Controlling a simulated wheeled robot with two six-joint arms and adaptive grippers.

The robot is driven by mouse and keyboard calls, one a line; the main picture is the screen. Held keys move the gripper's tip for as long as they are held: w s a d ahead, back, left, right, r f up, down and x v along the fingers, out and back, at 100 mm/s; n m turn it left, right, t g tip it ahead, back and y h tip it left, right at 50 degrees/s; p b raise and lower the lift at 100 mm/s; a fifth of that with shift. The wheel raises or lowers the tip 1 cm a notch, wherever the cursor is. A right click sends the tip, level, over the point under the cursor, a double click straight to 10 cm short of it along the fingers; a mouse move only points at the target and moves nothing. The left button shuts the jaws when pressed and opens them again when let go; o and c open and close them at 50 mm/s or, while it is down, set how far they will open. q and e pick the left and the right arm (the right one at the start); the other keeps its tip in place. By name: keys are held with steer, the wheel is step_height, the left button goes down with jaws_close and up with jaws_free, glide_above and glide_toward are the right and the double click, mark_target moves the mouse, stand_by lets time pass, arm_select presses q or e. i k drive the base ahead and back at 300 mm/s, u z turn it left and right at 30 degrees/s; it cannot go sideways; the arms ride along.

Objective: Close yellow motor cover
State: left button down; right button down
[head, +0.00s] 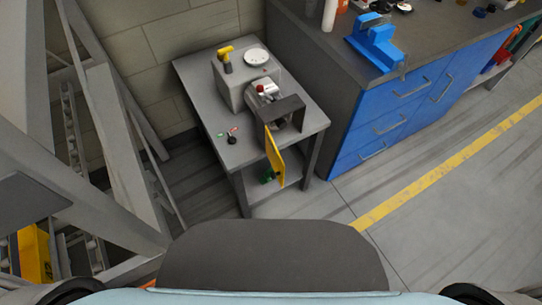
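A yellow motor cover (274,158) stands open as a thin upright panel at the front of the motor unit. The dark grey motor housing (288,107) sits on a small grey table, and its opening with parts inside shows next to the panel. The cover hangs out past the table's front edge. Neither of my grippers is in the head view.
The small grey table (215,110) also bears a grey box (233,92), a yellow-topped item (225,58) and a white round dish (256,56). A blue-drawer workbench (385,125) stands to the right. Grey metal framework (115,150) is at left. Floor at front right is clear.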

mark_target(276, 161)
steer(key=k, duration=1.2)
steer(key=u, duration=0.65)
steer(key=i, duration=0.9)
steer(key=z, duration=0.35)
